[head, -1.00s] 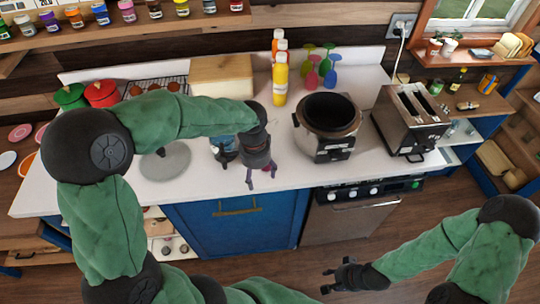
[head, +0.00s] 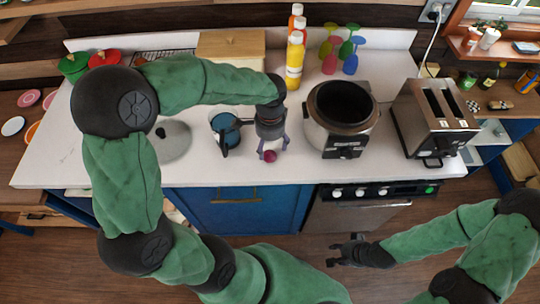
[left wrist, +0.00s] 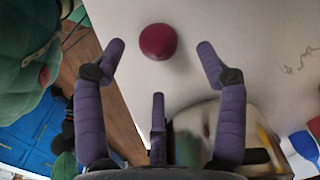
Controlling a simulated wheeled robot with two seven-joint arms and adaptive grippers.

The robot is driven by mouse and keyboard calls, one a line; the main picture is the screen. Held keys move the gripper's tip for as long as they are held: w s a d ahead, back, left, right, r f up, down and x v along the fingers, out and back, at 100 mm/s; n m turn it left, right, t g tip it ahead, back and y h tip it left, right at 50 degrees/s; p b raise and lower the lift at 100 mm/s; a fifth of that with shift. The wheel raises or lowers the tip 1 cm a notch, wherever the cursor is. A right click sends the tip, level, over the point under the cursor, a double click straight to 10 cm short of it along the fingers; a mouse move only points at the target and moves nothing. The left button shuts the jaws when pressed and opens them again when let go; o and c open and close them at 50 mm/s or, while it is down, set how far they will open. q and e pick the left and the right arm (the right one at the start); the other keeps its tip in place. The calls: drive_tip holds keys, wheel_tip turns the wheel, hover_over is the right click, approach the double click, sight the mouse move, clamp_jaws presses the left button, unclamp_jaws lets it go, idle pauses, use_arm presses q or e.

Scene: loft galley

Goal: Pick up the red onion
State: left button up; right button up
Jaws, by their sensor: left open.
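The red onion (head: 270,156) is a small dark-red ball on the white counter near its front edge. In the left wrist view the onion (left wrist: 158,41) sits ahead of the fingertips, between their lines and apart from them. My left gripper (head: 271,149) is above the counter, pointing down over the onion, with its purple fingers spread. In the left wrist view my left gripper (left wrist: 160,55) is open and empty. My right gripper (head: 343,251) is low in front of the oven, away from the counter; its finger gap is too small to judge.
A blue mug-like item (head: 225,130) stands just left of my left gripper. A large pot cooker (head: 341,122) stands close on the right, with a toaster (head: 433,115) beyond. Sauce bottles (head: 295,62) stand behind. The counter's front edge is close to the onion.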

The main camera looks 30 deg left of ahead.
sight(270, 151)
use_arm(q)
wheel_tip(270, 151, down, 5)
drive_tip(key=shift+s+f+b, duration=0.1)
drive_tip(key=shift+b, duration=0.75)
drive_tip(key=c, duration=1.2)
